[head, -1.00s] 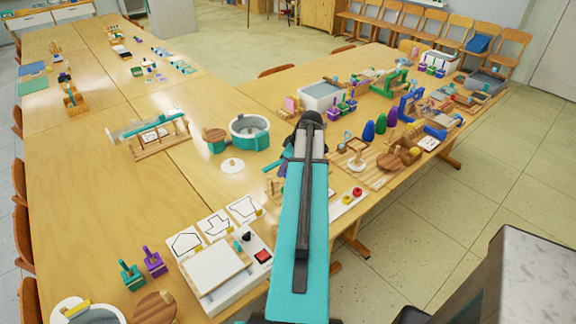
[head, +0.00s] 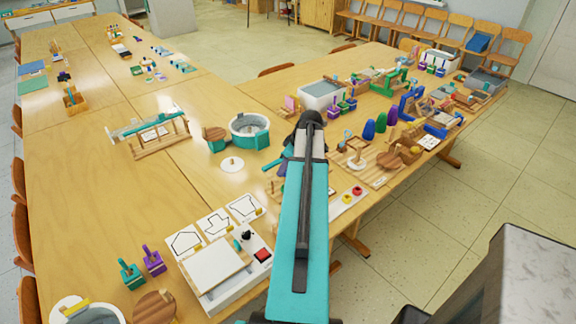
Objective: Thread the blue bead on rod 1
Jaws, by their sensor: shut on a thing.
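My arm reaches forward from the bottom of the head view, over the near part of the right-hand table. Its dark wrist joint shows at the far end, with small teal and purple parts just left of it. My gripper's fingertips are hidden behind the arm, so I cannot see what is between them. I cannot make out the blue bead in this view. A low wooden piece (head: 272,188) with what look like short upright pegs shows partly beside the arm. I cannot tell whether it carries rod 1.
A round teal-and-white container (head: 249,132) and a white disc with a knob (head: 232,165) stand left of the arm. A white box with a red button (head: 225,274) is nearer. Wooden boards with pegs and cones crowd the right. Bare tabletop (head: 80,200) lies far left.

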